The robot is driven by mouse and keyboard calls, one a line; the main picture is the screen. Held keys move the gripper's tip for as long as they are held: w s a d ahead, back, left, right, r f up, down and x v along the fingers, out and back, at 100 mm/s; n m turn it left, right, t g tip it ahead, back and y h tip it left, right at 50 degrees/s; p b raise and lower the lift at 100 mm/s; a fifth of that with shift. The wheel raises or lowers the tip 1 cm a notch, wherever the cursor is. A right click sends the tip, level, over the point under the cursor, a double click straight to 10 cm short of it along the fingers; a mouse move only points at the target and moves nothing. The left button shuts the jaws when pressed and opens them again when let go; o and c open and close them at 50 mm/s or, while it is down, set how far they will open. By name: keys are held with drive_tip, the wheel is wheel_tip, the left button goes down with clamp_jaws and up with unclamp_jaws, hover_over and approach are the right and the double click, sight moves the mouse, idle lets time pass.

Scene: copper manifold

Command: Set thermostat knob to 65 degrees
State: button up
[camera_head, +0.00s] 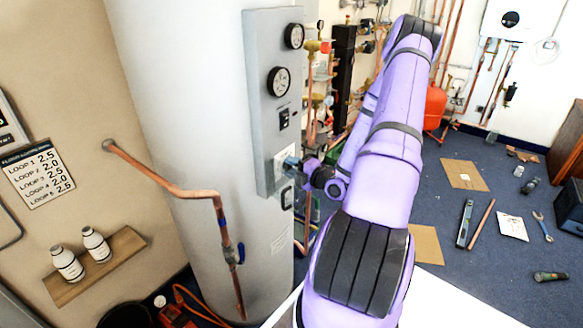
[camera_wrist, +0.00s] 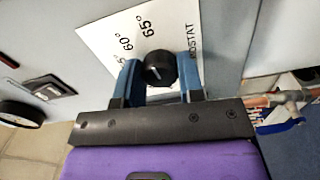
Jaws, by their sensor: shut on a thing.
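The black thermostat knob (camera_wrist: 158,68) sits on a white label plate (camera_wrist: 105,35) marked 60° and 65°, with part of the word THERMOSTAT on its right. My gripper (camera_wrist: 160,82) is shut on the knob, one blue finger on each side. A small pale mark shows on the knob face, but I cannot tell exactly which number it points to. In the head view, my gripper (camera_head: 291,164) reaches the lower part of the grey panel (camera_head: 262,120) on the white tank; the knob is hidden there by the gripper.
Two round gauges (camera_head: 278,81) and a small switch (camera_head: 284,118) are above on the panel. A copper pipe (camera_head: 165,185) runs in front of the tank (camera_head: 190,90). Bottles stand on a wooden shelf (camera_head: 120,255) at left. Tools lie on the blue floor at right.

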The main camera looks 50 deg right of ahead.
drive_tip(key=shift+s+f+m, duration=0.1)
drive_tip(key=shift+m, duration=0.5)
drive_tip(key=o, duration=0.9)
drive_tip(key=s, duration=1)
drive_tip(key=shift+s+d, duration=0.35)
drive_tip(key=shift+d, duration=0.05)
